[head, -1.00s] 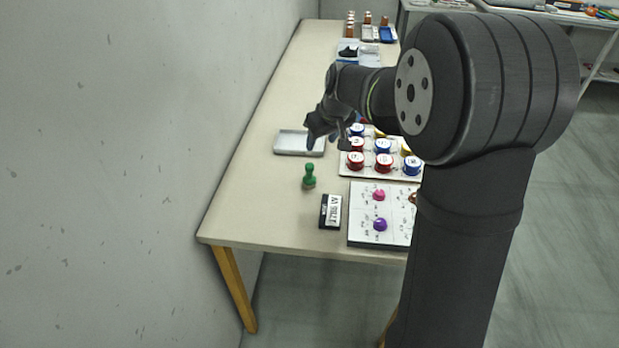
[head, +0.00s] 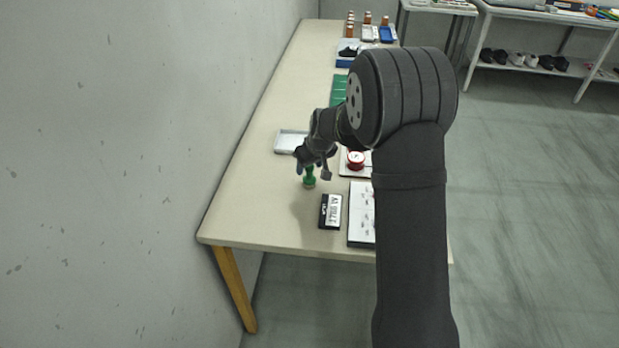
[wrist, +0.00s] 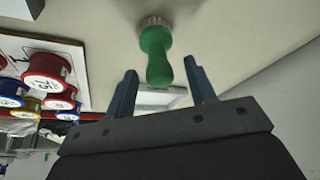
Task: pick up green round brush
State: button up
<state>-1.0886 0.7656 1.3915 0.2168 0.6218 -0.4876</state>
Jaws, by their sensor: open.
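The green round brush (head: 309,178) stands upright on the table (head: 270,215), near its left part. In the wrist view the brush (wrist: 156,52) shows a green handle and a pale bristle end on the table. My gripper (head: 312,170) is just above and beside the brush in the head view. In the wrist view my gripper (wrist: 160,80) is open, with one finger to each side of the end of the handle. I cannot tell whether a finger touches the handle.
A black and white labelled block (head: 330,211) lies in front of the brush, beside a white board (head: 361,215). A white tray (head: 290,141) lies behind the brush. The wall (head: 120,150) borders the table's left.

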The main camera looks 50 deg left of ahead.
jog(key=shift+a+f, duration=0.25)
jog(key=shift+f, duration=0.3)
jog(key=c, duration=1)
jog(key=shift+r, duration=0.15)
jog(key=shift+c, duration=0.2)
